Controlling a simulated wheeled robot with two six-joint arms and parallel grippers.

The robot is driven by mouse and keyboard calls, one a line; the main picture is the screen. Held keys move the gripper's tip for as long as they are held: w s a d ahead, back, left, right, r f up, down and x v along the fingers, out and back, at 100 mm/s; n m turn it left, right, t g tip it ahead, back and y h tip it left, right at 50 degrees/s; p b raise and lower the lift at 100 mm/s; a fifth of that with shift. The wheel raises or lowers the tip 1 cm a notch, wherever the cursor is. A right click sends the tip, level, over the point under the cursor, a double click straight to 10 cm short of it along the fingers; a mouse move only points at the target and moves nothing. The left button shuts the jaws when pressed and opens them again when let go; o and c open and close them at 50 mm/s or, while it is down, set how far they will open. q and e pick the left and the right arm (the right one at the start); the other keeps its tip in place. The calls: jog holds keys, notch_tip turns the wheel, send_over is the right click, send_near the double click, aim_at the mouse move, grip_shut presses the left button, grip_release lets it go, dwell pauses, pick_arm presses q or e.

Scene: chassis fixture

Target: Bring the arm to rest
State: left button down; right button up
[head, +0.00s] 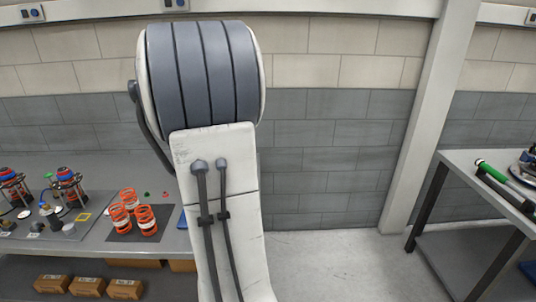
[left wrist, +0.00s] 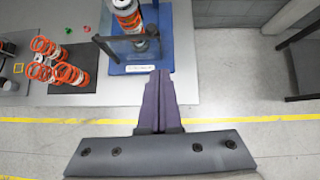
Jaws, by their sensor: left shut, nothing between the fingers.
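My left gripper (left wrist: 158,78) shows in the left wrist view, shut and empty, its dark fingers together. It is over the table's front edge, and its tips overlap the near edge of a blue base plate (left wrist: 180,50) in the picture. I cannot tell its height. In the head view a large white and grey link of my own arm (head: 222,200) fills the middle and hides part of the left table. The gripper itself does not show there. My right gripper is in neither view.
A fixture with an orange-sprung strut (left wrist: 128,20) stands on the blue plate. Several orange springs (head: 146,220) sit on a dark mat on the left table (head: 100,243). Cardboard boxes (head: 125,289) lie below. Another table (head: 455,158) stands right; the floor between (head: 340,265) is clear.

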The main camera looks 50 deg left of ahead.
pick_arm(q)
jog(key=shift+w, duration=0.1)
jog(key=w+d+m+t+h, duration=0.1)
jog(key=w+d+m+h, duration=0.2)
jog(key=w+d+m, duration=0.5)
jog(key=w+d+m+t+h, duration=0.1)
jog(key=w+d+m+h, duration=0.15)
jog(key=d+m, duration=0.6)
jog(key=w+d+m+t+h, duration=0.15)
jog(key=w+d+m, duration=0.35)
jog(key=d, duration=0.7)
jog(key=s+d+f+m+g+h, duration=0.1)
jog(key=s+d+m+g+h, duration=0.2)
jog(key=d+m, duration=0.6)
jog(key=s+d+m+g+h, duration=0.1)
jog(key=s+d+m+g, duration=0.25)
jog(key=d+m, duration=0.6)
jog(key=s+d+f+m+g+y, duration=0.1)
jog(key=s+d+m, duration=0.2)
jog(key=s+m, duration=0.4)
jog(key=s+d+f+m+g+y+b, duration=0.1)
jog(key=s+d+m+y, duration=0.1)
jog(key=s+m, duration=0.5)
jog(key=shift+s+d, duration=0.3)
jog(key=shift+d, duration=0.6)
